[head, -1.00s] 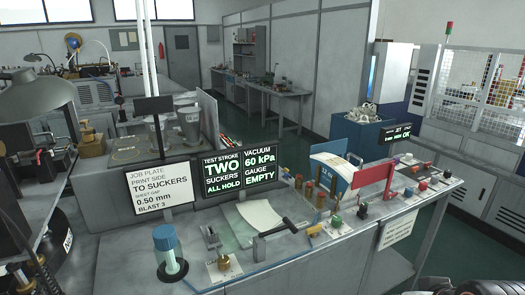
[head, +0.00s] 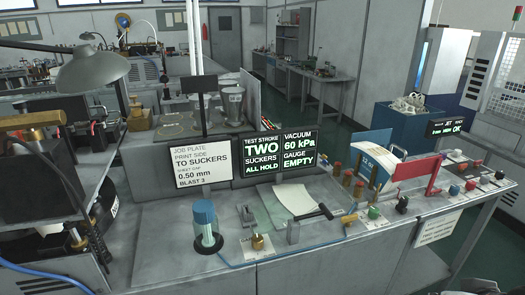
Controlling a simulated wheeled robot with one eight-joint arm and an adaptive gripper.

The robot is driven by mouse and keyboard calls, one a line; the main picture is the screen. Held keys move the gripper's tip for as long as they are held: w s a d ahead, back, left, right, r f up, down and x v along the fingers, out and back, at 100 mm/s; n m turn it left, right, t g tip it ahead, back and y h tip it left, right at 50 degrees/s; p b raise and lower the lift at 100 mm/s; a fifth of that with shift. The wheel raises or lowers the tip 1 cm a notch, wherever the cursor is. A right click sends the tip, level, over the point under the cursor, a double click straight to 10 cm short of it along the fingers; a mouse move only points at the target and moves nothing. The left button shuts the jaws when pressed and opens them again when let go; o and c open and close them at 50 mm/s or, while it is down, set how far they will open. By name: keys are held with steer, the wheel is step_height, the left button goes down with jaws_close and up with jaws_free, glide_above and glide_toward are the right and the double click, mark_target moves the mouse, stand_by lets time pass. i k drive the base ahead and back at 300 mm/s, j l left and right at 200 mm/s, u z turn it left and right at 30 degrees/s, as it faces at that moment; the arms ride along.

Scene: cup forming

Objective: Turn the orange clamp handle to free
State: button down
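A small orange-yellow piece (head: 349,218) sits on the bench top, right of a black-handled tool (head: 312,214). It may be the orange clamp handle, but it is too small to tell its shape or which way it is turned. A brass knob (head: 257,242) stands on a small plate left of the tool, beside a grey lever post (head: 246,215). No gripper can be made out in the head view. A dark shape shows at the bottom right edge, too cut off to identify.
The grey bench (head: 150,235) carries a blue-capped cylinder (head: 205,222), a job plate sign (head: 188,165), a vacuum display (head: 299,148), a white sheet (head: 297,197) and a red bracket (head: 415,171). A machine with brass parts (head: 50,225) stands close at left. Green floor is open at right.

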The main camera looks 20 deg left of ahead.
mark_target(461, 167)
steer(key=i+l+z, duration=0.35)
steer(key=i+l, duration=0.45)
steer(key=i, duration=0.15)
steer(key=i+l+z, duration=0.15)
steer(key=i, duration=0.35)
steer(key=i+l+z, duration=0.1)
steer(key=i+l, duration=0.2)
steer(key=i, duration=0.25)
